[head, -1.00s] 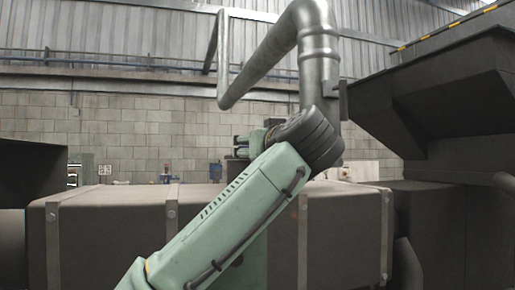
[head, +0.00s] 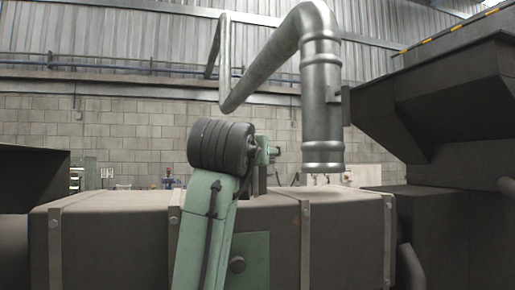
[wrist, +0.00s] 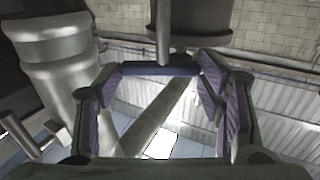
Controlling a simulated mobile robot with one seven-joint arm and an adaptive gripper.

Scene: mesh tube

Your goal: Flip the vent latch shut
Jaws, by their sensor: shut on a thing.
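My gripper (wrist: 157,70) shows in the wrist view, with a purple-padded finger on each side. It is shut on a dark bar (wrist: 155,69) that spans between the fingertips. A thin grey rod (wrist: 163,32) runs up from the bar toward a dark round housing (wrist: 192,22). The bar may be the vent latch, but I cannot tell for sure. In the head view my arm's dark joint hides most of the area around my gripper, and no latch can be made out there.
A large metal pipe (head: 322,105) hangs down right of my arm; a similar pipe (wrist: 55,70) is close at left in the wrist view. A long brown casing (head: 110,232) lies in front. A dark hopper (head: 450,100) stands at right.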

